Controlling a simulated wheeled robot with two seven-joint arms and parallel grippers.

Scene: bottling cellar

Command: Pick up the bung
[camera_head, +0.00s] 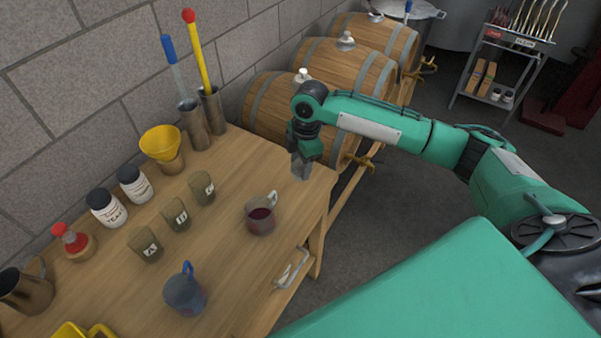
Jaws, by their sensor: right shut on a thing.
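My right gripper (301,168) points down above the back right corner of the wooden bench, near the nearest barrel. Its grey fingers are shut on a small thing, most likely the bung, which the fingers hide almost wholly. I cannot make out its shape or colour. My left gripper is not in view.
On the bench (228,255) stand a jug of red liquid (260,216), a blue-handled jug (185,292), several lettered cups (176,215), two labelled jars (108,208), a yellow funnel (161,143) and metal cylinders (211,110). Barrels (346,70) with pale fittings on top lie behind; a shelf cart (505,60) stands right.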

